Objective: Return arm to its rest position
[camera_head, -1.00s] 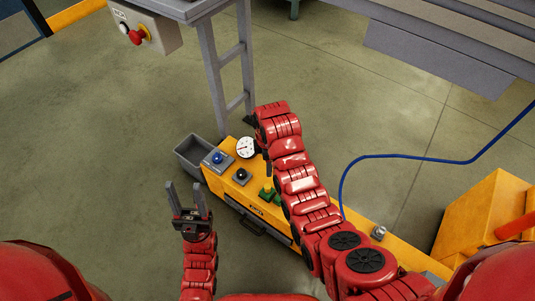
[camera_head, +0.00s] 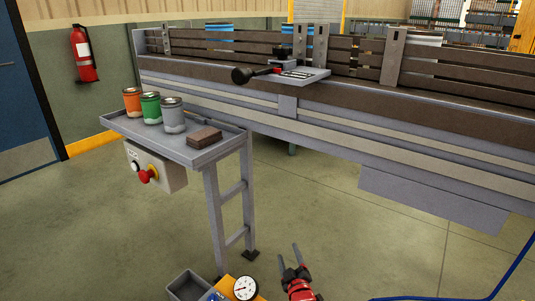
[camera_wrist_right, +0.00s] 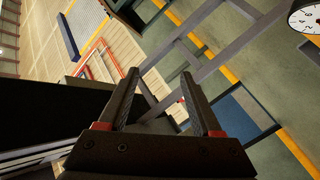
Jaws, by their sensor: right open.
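My right gripper (camera_head: 289,251) shows low in the middle of the head view, with its two dark fingers pointing up and apart. It is open. The right wrist view looks past the same gripper (camera_wrist_right: 160,72); its fingers are apart with nothing held between them. My left gripper is not in view.
A yellow box with a round gauge (camera_head: 245,288) and a grey bin (camera_head: 187,286) stand left of my right gripper. Open floor lies right.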

